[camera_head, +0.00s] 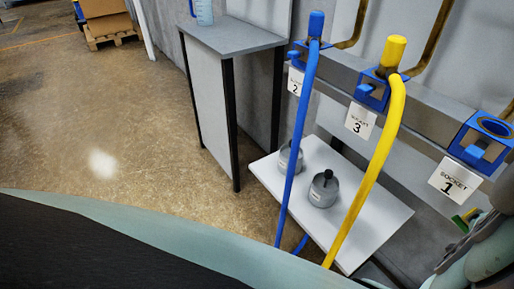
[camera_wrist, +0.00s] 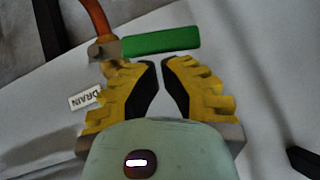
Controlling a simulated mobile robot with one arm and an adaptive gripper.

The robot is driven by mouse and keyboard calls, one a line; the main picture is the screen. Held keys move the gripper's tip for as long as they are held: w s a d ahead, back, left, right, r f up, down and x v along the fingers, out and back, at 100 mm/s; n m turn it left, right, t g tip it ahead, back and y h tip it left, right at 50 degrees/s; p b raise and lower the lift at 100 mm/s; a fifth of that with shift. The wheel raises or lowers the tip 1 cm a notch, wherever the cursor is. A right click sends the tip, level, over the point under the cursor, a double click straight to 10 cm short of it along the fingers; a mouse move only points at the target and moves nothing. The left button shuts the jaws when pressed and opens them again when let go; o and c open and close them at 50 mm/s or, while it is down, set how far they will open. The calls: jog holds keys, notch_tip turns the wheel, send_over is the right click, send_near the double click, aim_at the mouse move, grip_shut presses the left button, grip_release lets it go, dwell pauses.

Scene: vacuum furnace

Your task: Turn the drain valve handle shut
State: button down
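The drain valve handle is a green bar (camera_wrist: 162,41) in the upper middle of the wrist view. Its left end meets a metal fitting on an orange-brown pipe (camera_wrist: 98,18). A tilted white label reading DRAIN (camera_wrist: 86,98) is left of my gripper and partly hidden by the left finger. My gripper (camera_wrist: 160,65) has yellow ribbed fingers with black pads. Its tips are nearly together with nothing between them, and they appear just below the bar; contact cannot be told. In the head view, a small green piece (camera_head: 461,222) at lower right may be the handle, partly hidden by my arm.
Sockets 2, 3 and 1 (camera_head: 475,144) line a grey rail. Blue (camera_head: 300,125) and yellow (camera_head: 378,160) hoses hang from the first two. A low white shelf (camera_head: 375,217) holds two grey weights. A grey table (camera_head: 235,37) stands behind.

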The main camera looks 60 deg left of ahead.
jog(key=shift+a, duration=0.1)
jog(key=shift+a+f, duration=0.7)
jog(key=shift+f, duration=0.2)
jog(key=shift+d, duration=0.2)
jog(key=shift+r, duration=0.1)
jog(key=shift+r+p, duration=0.65)
jog(key=shift+r, duration=0.3)
jog(key=r+p, duration=0.3)
jog(key=r, duration=0.1)
jog(key=shift+w+r, duration=0.2)
jog(key=a+v, duration=0.1)
jog(key=v, duration=0.8)
jog(key=shift+s+a, duration=0.4)
jog(key=shift+s, duration=0.2)
